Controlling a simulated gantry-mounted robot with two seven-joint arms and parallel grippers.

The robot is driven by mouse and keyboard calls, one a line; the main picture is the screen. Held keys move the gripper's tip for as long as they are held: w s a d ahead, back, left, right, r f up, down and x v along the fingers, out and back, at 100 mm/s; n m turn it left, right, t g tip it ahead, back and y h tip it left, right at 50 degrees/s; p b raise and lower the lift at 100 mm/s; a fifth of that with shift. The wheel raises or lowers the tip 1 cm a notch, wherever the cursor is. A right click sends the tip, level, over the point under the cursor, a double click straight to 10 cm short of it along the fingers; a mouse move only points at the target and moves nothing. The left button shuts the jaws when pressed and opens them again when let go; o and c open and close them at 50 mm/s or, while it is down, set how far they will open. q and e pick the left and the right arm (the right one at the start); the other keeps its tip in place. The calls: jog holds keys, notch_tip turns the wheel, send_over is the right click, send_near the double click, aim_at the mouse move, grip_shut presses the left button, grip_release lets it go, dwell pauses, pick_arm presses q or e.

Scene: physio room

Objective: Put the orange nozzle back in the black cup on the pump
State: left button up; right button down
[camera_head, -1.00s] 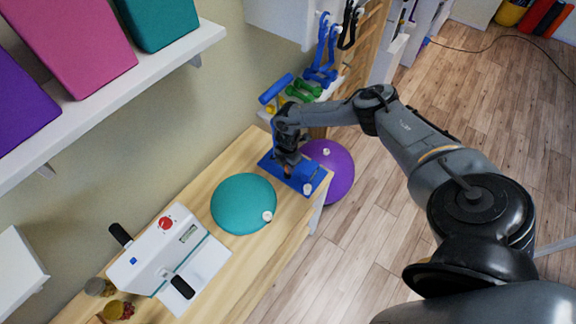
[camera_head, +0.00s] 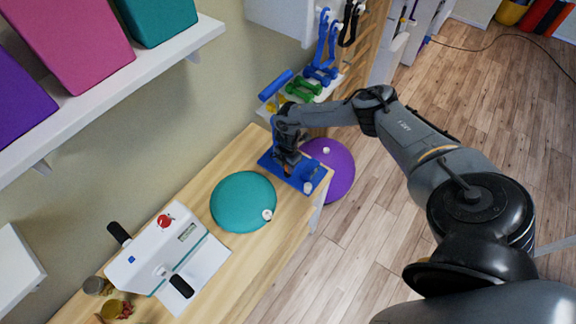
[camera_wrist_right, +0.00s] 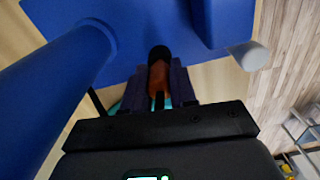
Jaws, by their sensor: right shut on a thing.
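The blue pump (camera_head: 310,176) stands on the far end of the wooden bench, its base flat and its handle raised at the wall side. In the right wrist view the pump's base (camera_wrist_right: 135,68) fills the top and its thick blue tube (camera_wrist_right: 50,85) runs along the left. My right gripper (camera_head: 287,160) is over the base, pointing down. In the right wrist view the gripper (camera_wrist_right: 160,88) is shut on the orange nozzle (camera_wrist_right: 158,77). A black round piece (camera_wrist_right: 159,54), seemingly the cup, meets the nozzle's far end. I cannot tell whether the nozzle sits inside it.
A teal cushion (camera_head: 243,201) lies on the bench (camera_head: 231,259) beside the pump, then a white device (camera_head: 165,256). Dumbbells (camera_head: 305,90) stand on a rack behind the pump.

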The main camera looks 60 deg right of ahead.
jog(key=shift+f, duration=0.4)
jog(key=c, duration=0.8)
grip_release()
jog(key=shift+r, duration=0.1)
jog(key=shift+r+p, duration=2.35)
jog(key=shift+r, duration=0.25)
jog(key=shift+r+p, duration=0.8)
jog(key=shift+r, duration=0.05)
